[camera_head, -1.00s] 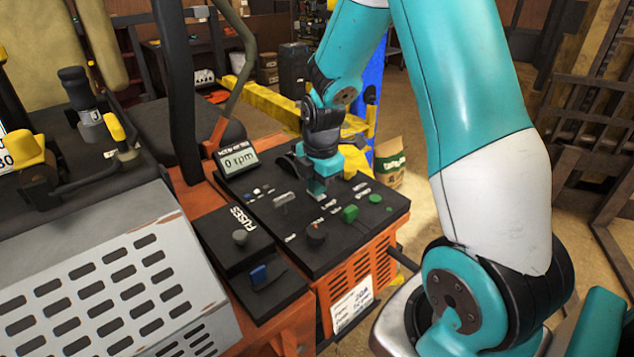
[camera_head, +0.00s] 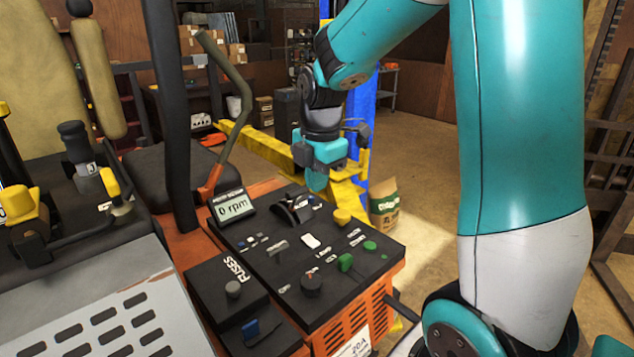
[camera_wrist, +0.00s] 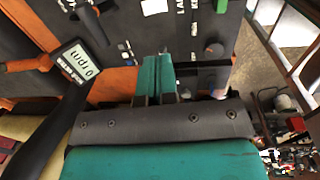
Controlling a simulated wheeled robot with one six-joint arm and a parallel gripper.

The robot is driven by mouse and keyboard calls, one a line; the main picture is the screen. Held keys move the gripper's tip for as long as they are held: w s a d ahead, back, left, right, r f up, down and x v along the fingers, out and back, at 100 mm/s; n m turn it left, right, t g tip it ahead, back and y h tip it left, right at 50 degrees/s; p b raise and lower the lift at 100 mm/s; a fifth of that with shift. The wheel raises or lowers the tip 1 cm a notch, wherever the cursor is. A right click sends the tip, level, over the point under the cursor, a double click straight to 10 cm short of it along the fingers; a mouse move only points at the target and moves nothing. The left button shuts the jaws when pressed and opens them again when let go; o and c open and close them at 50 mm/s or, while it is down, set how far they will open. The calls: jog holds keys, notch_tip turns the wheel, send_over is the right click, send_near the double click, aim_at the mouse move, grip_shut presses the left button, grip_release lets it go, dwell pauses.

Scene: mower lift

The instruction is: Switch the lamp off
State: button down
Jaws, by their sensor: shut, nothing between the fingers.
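The black control panel (camera_head: 262,272) on the orange machine carries the switches. A white rocker (camera_head: 310,240) sits near its middle; a white switch also shows at the top of the wrist view (camera_wrist: 155,6), beside lettering that is partly cut off. A green toggle (camera_head: 346,262) and a dark knob (camera_head: 312,285) are nearer the front. My gripper (camera_head: 316,184) is shut and empty, above the panel's far edge and apart from the controls. In the wrist view its fingertips (camera_wrist: 158,62) point over the panel.
The display (camera_head: 232,206) reads 0 rpm. A yellow beam (camera_head: 268,150) stands behind.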

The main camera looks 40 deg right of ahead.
aim_at(308, 237)
dwell(0.3)
jog(key=w+b, duration=0.1)
jog(key=b, duration=0.9)
jog(key=shift+w+d, duration=0.1)
jog(key=shift+w, duration=0.1)
jog(key=f, duration=0.4)
jog(key=w+f+p, duration=0.1)
jog(key=f, duration=0.4)
jog(key=f+p, duration=0.1)
jog(key=f, duration=0.4)
jog(key=shift+w, duration=0.35)
